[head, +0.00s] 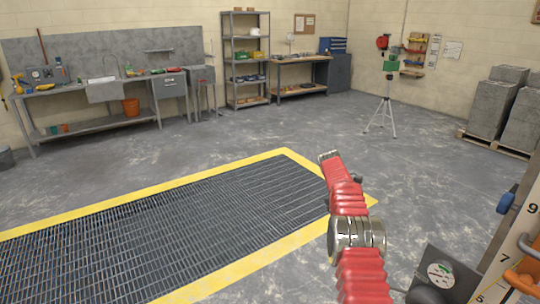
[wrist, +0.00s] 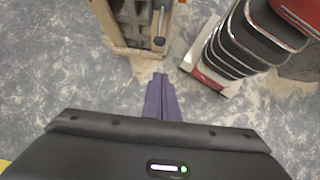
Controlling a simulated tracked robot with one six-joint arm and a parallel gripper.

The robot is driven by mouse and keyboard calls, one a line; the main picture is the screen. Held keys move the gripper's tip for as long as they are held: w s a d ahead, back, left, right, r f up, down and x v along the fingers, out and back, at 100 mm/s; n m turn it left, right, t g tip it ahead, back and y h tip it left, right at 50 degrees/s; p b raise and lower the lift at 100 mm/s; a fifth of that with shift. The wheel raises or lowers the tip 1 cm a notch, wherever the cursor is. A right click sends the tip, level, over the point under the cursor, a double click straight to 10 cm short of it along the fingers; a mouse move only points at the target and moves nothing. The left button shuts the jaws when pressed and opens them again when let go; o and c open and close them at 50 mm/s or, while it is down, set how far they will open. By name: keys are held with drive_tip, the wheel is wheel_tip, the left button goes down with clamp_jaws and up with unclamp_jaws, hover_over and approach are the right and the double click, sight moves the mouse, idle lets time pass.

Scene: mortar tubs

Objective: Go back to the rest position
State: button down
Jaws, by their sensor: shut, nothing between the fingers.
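My gripper (wrist: 159,78) shows in the wrist view at the centre. Its two dark purple fingers lie together with no gap, and nothing is held between them. They point over bare grey floor, apart from the things beyond. In the head view my red ribbed arm reaches up from the lower right, over the corner of the yellow-edged floor grate (head: 190,225). I cannot make out the fingers in the head view.
In the wrist view a wooden crate (wrist: 112,38) with grey blocks stands ahead, beside a stack of dark tubs (wrist: 252,38) to the right. In the head view a tripod (head: 387,105), a workbench (head: 100,85) and block stacks (head: 497,105) stand beyond clear floor.

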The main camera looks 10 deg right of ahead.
wheel_tip(320, 180, down, 6)
drive_tip(key=a+m+t, duration=0.1)
drive_tip(key=a+m, duration=0.1)
drive_tip(key=s+a+r+m+t+y, duration=0.2)
drive_tip(key=s+a+r+m+t, duration=0.15)
drive_tip(key=s+a+r, duration=0.9)
drive_tip(key=s+a+r+t, duration=0.3)
drive_tip(key=s+a+r, duration=0.2)
drive_tip(key=s, duration=0.6)
drive_tip(key=s+a+r+t+y, duration=0.1)
drive_tip(key=s+a+r+t, duration=0.3)
drive_tip(key=s, duration=0.8)
drive_tip(key=shift+s+a+r, duration=0.15)
drive_tip(key=shift+a+r, duration=1.15)
drive_tip(key=shift+r, duration=0.25)
